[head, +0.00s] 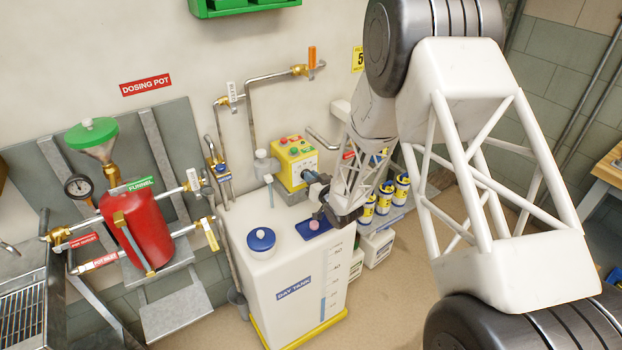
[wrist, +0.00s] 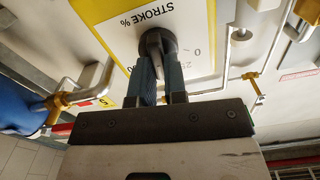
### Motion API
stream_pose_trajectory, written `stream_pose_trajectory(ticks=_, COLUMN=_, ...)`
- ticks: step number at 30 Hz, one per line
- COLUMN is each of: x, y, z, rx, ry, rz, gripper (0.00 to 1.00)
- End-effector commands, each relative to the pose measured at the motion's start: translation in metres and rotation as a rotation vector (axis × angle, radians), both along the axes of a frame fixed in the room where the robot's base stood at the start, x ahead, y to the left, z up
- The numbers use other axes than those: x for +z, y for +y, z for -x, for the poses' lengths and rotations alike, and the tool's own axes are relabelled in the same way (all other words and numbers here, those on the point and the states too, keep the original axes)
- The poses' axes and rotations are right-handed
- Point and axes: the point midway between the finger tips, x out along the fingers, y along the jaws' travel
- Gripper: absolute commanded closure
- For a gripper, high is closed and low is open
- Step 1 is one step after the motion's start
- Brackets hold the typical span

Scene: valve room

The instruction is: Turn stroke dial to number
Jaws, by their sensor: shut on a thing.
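The stroke dial (wrist: 156,46) is a dark knob with a pointer bar on a white face plate marked "STROKE %" in the wrist view, where the lettering appears upside down. The figures 0 and 25 show on the plate; the other figures are hidden or out of view. The dial sits on the front of the yellow pump (head: 292,160) on top of the day tank. My gripper (wrist: 160,80) is shut on the dial's bar, one finger on each side. In the head view my gripper (head: 316,188) reaches the pump's face from the right and hides much of the dial.
The white day tank (head: 272,285) stands below, with a blue cap (head: 261,240) on top. A red dosing pot (head: 137,232) stands at left. Several yellow-and-blue bottles (head: 384,198) stand behind my arm. Pipes with valves run along the wall.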

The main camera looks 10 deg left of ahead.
Motion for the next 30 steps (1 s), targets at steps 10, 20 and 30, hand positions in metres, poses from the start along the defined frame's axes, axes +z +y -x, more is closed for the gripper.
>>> stream_pose_trajectory(ticks=10, x=-0.0006, y=-0.0021, z=-0.0021, rx=0.000, ry=0.230, rz=-0.231, gripper=1.00)
stream_pose_trajectory(ticks=20, x=-0.0029, y=-0.0038, z=-0.0035, rx=0.000, ry=0.448, rz=-0.447, gripper=1.00)
stream_pose_trajectory(ticks=30, x=-0.0041, y=-0.0047, z=-0.0045, rx=0.000, ry=0.605, rz=-0.605, gripper=1.00)
